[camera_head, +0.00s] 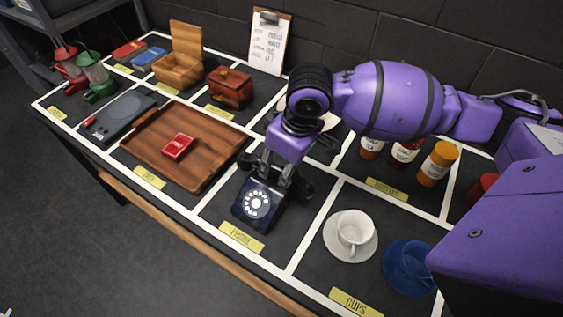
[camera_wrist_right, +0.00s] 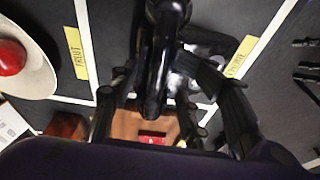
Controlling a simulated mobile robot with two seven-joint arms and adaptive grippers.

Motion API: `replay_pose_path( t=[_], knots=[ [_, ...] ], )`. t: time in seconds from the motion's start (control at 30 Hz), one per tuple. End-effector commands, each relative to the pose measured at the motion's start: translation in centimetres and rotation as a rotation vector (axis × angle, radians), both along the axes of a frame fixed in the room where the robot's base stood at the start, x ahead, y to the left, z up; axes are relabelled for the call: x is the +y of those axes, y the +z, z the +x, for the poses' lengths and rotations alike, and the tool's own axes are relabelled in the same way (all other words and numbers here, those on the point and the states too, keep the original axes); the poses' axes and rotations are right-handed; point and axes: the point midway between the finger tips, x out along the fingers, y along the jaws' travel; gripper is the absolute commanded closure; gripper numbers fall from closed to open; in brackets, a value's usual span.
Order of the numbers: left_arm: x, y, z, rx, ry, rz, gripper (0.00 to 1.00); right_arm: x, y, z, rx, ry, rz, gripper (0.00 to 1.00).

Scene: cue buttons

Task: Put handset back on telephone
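The dark blue rotary telephone (camera_head: 262,203), with a white dial, stands in the compartment labelled PHONE. My right gripper (camera_head: 283,172) is pointed down directly over the back of the telephone. In the right wrist view, the black handset (camera_wrist_right: 164,55) lies lengthwise between the fingers of my right gripper (camera_wrist_right: 160,95), which look closed around it. The handset is at or just above the top of the telephone; whether it touches the cradle is hidden by the fingers. My left gripper is not in view.
Left of the telephone is a wooden tray (camera_head: 150,143) with a red box (camera_head: 178,146). To the right are a white cup on a saucer (camera_head: 350,235) and a blue cup (camera_head: 410,266). Several bottles (camera_head: 437,165) stand behind, under my right arm.

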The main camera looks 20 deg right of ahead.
Motion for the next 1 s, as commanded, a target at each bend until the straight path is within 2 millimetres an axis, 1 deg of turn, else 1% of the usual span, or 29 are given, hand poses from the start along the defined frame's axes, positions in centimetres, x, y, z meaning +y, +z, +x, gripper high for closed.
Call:
replay_pose_path(
  t=[0.37, 0.47, 0.57, 0.8, 0.9, 1.0],
  knots=[
    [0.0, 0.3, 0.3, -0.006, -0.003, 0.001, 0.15, -0.1, 0.3, 0.2, -0.006, -0.001, -0.001, 0.6],
    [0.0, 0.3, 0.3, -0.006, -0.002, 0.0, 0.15, -0.1, 0.9, 0.1, -0.008, 0.0, 0.0, 0.6],
    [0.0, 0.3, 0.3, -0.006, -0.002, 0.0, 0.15, -0.3, 2.4, 0.0, -0.011, 0.0, 0.001, 0.6],
    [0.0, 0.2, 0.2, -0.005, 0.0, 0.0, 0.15, -0.9, 7.4, -0.9, -0.012, 0.0, 0.0, 0.6],
    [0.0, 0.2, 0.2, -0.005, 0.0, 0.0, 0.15, -1.2, 9.3, -1.2, -0.011, 0.0, -0.002, 0.6],
    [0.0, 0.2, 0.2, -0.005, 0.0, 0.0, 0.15, -1.4, 10.7, -1.5, -0.008, 0.0, -0.002, 0.6]
  ],
)
